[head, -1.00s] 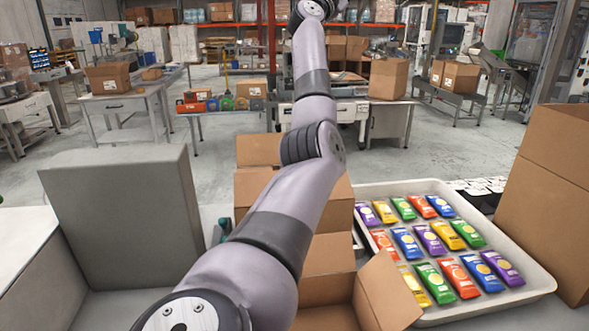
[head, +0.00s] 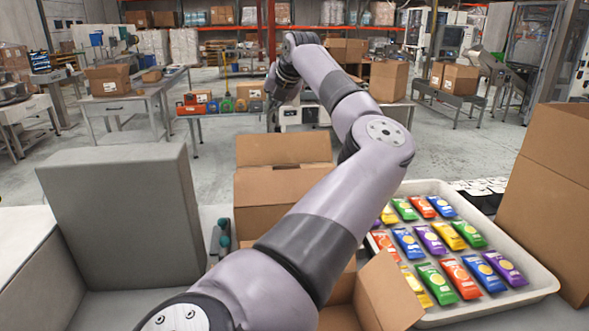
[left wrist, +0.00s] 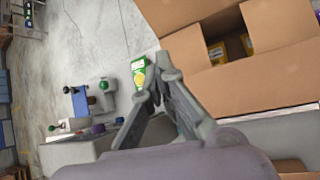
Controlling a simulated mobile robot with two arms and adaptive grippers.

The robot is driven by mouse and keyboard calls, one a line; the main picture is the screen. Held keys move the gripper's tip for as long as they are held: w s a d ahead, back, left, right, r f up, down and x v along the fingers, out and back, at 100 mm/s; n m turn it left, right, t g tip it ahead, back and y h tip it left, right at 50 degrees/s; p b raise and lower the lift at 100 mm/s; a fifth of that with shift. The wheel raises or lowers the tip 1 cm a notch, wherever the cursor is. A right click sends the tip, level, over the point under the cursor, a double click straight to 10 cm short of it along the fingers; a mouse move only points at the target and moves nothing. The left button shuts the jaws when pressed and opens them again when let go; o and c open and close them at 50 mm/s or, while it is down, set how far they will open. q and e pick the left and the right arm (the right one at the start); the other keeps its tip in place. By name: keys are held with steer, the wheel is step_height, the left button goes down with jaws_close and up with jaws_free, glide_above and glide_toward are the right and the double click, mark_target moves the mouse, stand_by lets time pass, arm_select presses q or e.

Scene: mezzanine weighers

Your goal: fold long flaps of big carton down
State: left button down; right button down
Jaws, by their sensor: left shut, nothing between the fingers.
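An open brown carton (head: 262,205) stands at the centre of the head view, with its far flap (head: 285,149) upright; my left arm hides much of it. In the left wrist view an open carton (left wrist: 270,85) fills the upper right, with its flap (left wrist: 191,50) spread outward and yellow packs (left wrist: 217,50) inside. My left gripper (left wrist: 160,73) is shut and empty beside that flap; whether it touches is unclear. In the head view the left gripper (head: 273,118) is small, beyond the carton's far flap. My right gripper is not in view.
A white tray (head: 540,277) with rows of coloured packets lies right of the arm. A tall open carton (head: 550,195) stands at the right edge. A nearer carton flap (head: 390,292) sticks up in front. A grey panel (head: 120,210) stands at left.

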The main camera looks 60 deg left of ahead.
mark_target(294, 174)
arm_select(q)
steer(key=w+d+f+n+t+h, duration=0.2)
steer(key=w+d+f+h, duration=0.25)
steer(key=d+f, duration=0.2)
steer(key=shift+y, duration=0.25)
steer(key=p+x, duration=0.2)
steer(key=x, duration=0.4)
steer(key=p+x, duration=0.3)
steer(key=x, duration=0.3)
steer(key=shift+w+f, duration=0.1)
steer(key=shift+w, duration=0.15)
steer(key=shift+w+a+f, duration=0.1)
steer(key=shift+a+f, duration=0.15)
steer(key=shift+f, duration=0.4)
steer(key=b+x, duration=0.5)
steer(key=b, duration=0.4)
steer(key=shift+w, duration=0.1)
steer(key=shift+r, duration=0.1)
steer(key=shift+d+r, duration=0.1)
steer(key=shift+d, duration=0.05)
